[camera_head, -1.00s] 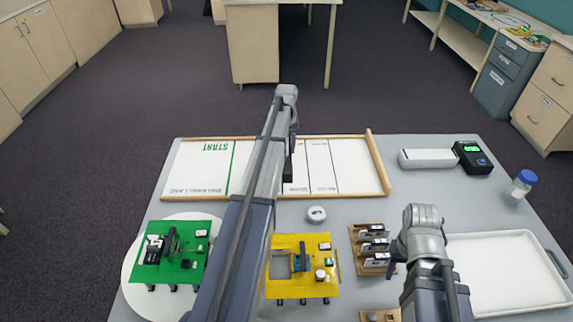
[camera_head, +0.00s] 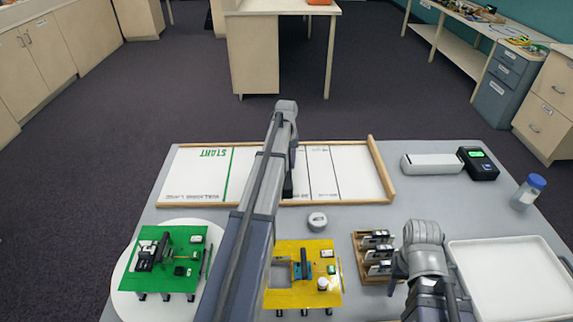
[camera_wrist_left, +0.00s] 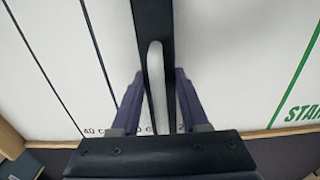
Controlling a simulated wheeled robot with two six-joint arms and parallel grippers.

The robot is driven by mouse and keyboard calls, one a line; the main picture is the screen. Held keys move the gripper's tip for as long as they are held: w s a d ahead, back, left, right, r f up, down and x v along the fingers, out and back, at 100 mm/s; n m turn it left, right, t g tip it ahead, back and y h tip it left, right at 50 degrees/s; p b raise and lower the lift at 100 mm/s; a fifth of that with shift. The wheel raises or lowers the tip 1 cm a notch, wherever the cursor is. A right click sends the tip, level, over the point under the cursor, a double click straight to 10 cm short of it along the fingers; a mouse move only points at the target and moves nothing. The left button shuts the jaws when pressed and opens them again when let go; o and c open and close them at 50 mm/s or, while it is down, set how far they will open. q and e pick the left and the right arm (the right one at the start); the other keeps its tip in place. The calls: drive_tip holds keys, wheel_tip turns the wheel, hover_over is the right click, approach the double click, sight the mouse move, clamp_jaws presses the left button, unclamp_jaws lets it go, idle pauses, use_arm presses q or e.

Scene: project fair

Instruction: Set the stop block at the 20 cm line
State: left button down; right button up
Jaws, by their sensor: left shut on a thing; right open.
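The stop block shows as a dark bar (camera_wrist_left: 152,25) with a pale grip strip on it in the left wrist view. My left gripper (camera_wrist_left: 158,78) is shut on it, one purple finger on each side. The bar lies across the white track board (camera_wrist_left: 225,60), over or just above it; I cannot tell if it touches. A "40 c" mark shows to its left, other marks are partly covered, and the green START line is at right. In the head view the bar (camera_head: 288,187) is partly hidden by my left arm. My right gripper (camera_head: 393,283) is open near a wooden rack.
The wooden rack (camera_head: 361,268) holds several small parts. A yellow board (camera_head: 290,297) and a green board (camera_head: 195,268) stand in front of the track. A round grey piece (camera_head: 317,221) lies between. A white tray (camera_head: 510,280) is at right. A blue-capped jar (camera_head: 528,192) stands near the right edge.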

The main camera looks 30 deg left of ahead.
use_arm(q)
drive_tip(key=shift+f, duration=0.2)
use_arm(e)
drive_tip(key=shift+f, duration=0.15)
use_arm(q)
drive_tip(key=shift+c, duration=2)
unclamp_jaws()
drive_tip(key=shift+r, duration=0.1)
wheel_tip(320, 180, up, 12)
drive_tip(key=p, duration=1.2)
drive_tip(key=shift+r, duration=0.2)
use_arm(e)
wheel_tip(320, 180, up, 12)
drive_tip(key=shift+r, duration=0.2)
use_arm(q)
drive_tip(key=shift+f, duration=0.1)
